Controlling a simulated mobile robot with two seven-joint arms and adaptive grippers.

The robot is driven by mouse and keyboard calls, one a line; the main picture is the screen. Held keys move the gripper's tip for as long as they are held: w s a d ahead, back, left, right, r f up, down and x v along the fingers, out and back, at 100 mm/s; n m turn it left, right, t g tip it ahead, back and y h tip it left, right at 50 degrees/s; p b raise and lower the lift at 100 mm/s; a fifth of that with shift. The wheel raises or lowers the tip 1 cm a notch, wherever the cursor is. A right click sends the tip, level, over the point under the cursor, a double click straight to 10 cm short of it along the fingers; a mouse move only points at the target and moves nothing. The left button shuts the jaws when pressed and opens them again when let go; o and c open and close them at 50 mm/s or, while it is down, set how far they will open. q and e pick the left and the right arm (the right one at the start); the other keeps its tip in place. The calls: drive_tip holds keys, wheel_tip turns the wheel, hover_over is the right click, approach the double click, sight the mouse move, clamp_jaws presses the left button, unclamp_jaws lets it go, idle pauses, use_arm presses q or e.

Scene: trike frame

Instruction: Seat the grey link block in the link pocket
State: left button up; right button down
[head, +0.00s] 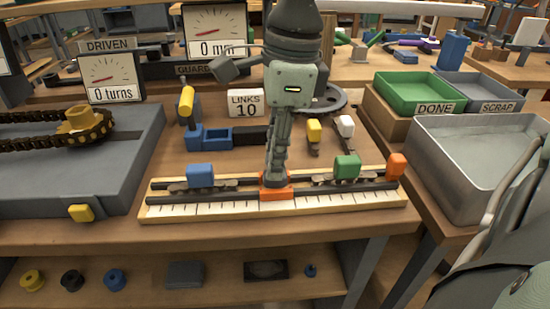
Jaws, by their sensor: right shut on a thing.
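My right gripper (275,178) reaches down from the top middle, its fingers together at the middle of the ruled fixture. It is shut on a small grey piece, apparently the grey link block, which the fingers mostly hide. The fingertips are right at an orange holder (277,194) on the fixture's front rail. I cannot tell whether the block touches the holder or sits in it, and I cannot make out the link pocket for certain. My left gripper is not in view.
The ruled fixture (185,208) carries a blue block (200,175) on the left and a green block (347,167) on the right. Behind stand a blue device (212,140) and the LINKS 10 sign (247,104). A green tray (418,92) and a grey bin (480,160) stand right.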

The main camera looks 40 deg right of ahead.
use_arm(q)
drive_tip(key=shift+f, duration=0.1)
use_arm(e)
drive_tip(key=shift+f, duration=0.55)
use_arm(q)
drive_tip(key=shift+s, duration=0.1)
use_arm(e)
drive_tip(key=shift+f, duration=0.1)
drive_tip(key=c, duration=1.7)
unclamp_jaws()
drive_tip(key=o, duration=0.3)
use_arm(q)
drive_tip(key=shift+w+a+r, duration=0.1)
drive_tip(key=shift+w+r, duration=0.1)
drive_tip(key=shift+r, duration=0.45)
use_arm(e)
drive_tip(key=shift+o, duration=0.2)
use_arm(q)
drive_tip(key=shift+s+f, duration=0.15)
